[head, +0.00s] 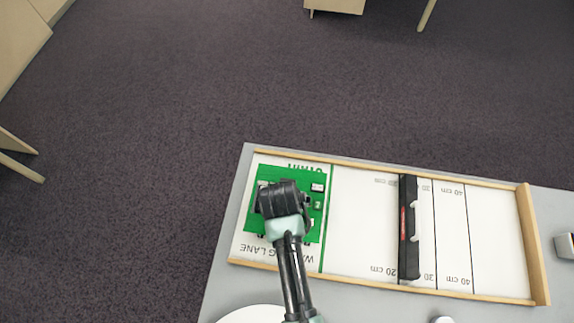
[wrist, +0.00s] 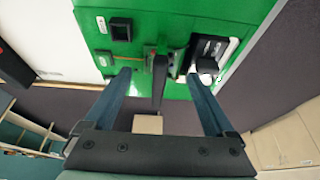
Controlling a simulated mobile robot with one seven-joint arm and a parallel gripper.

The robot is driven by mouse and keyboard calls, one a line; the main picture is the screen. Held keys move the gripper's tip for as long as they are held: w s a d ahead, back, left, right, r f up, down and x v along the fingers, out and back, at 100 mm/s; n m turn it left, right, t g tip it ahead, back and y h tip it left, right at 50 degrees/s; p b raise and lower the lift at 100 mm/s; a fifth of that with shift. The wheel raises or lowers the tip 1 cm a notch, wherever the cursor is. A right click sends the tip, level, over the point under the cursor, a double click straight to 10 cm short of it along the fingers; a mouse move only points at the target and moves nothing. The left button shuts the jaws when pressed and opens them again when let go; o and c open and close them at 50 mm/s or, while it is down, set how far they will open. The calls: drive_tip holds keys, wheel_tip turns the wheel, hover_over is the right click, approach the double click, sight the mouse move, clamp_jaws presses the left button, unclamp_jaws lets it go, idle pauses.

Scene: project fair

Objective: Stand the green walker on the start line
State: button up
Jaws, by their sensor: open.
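In the wrist view, the green board (wrist: 170,20) fills the top, with a dark square part and a white connector. My gripper (wrist: 158,76) is open, its two fingers spread over the board's edge, with a dark upright part between them. I cannot tell whether the fingers touch anything.
The lane has a wooden rim (head: 400,168) and distance marks. A black bar (head: 409,250) lies across it near the 20 cm mark. A white round thing (head: 255,314) is at the bottom edge, and a grey object (head: 565,245) at the far right. The lane between start line and bar is clear.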

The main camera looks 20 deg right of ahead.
drive_tip(key=v, duration=1.2)
drive_tip(key=w+a+r+n+t, duration=0.1)
drive_tip(key=w+r+t, duration=0.3)
drive_tip(key=w+r, duration=0.4)
drive_tip(key=w+r+n+t, duration=0.1)
drive_tip(key=w+r+t, duration=0.3)
drive_tip(key=r, duration=0.6)
drive_tip(key=w+a+r+n+t, duration=0.1)
drive_tip(key=w+a+r+t, duration=0.1)
drive_tip(key=r, duration=0.6)
drive_tip(key=w+a+r+n+t, duration=0.1)
drive_tip(key=w+r+t, duration=0.15)
drive_tip(key=r, duration=0.55)
drive_tip(key=s+a+r+n+t+y, duration=0.1)
drive_tip(key=s+a+r+t, duration=0.1)
drive_tip(key=r, duration=0.7)
drive_tip(key=s+a+r+n+t, duration=0.1)
drive_tip(key=s+r+t, duration=0.4)
drive_tip(key=r, duration=0.5)
drive_tip(key=s+a+r+t+y, duration=0.1)
drive_tip(key=s+a+r+t, duration=0.2)
drive_tip(key=r, duration=0.7)
drive_tip(key=shift+s+n+t+y+p, duration=0.35)
drive_tip(key=shift+s+t, duration=0.2)
drive_tip(key=shift+s, duration=0.65)
